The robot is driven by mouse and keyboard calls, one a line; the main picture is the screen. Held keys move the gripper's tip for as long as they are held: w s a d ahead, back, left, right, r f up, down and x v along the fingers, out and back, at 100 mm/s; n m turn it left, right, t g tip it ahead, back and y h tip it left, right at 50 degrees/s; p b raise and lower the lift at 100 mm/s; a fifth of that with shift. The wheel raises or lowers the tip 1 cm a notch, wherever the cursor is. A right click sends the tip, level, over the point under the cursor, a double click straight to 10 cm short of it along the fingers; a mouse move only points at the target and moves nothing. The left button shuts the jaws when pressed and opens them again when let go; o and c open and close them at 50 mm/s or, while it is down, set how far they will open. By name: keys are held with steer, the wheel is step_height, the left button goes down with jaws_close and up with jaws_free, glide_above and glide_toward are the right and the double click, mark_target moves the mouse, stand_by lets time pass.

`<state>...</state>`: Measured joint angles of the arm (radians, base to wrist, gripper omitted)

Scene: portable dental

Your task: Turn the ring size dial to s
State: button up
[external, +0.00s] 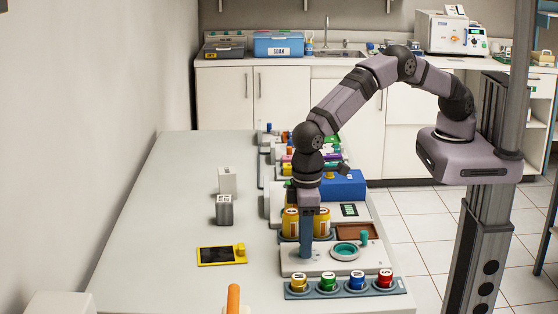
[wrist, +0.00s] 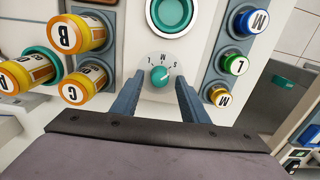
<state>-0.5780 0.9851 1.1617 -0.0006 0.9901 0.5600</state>
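The ring size dial (wrist: 160,76) is a small teal knob on a round white plate in the wrist view. The plate carries small letters; S is at its right, with M and L further left. A pale mark on the knob points up, but its exact setting is too small to tell. My gripper (wrist: 157,90) is open, one blue finger on each side of the dial, apart from the knob as far as I can see. In the external view my gripper (external: 306,250) points straight down over the white panel (external: 322,265) and hides the dial.
A teal ring (wrist: 173,12) sits beside the dial. Orange lettered jars (wrist: 84,35) stand left of it in the wrist view, and a row of colored caps (wrist: 236,65) right. A yellow device (external: 222,255) lies on the table, whose left side is largely clear.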

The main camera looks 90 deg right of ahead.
steer(key=shift+r+b, duration=1.05)
steer(key=shift+r, duration=2.55)
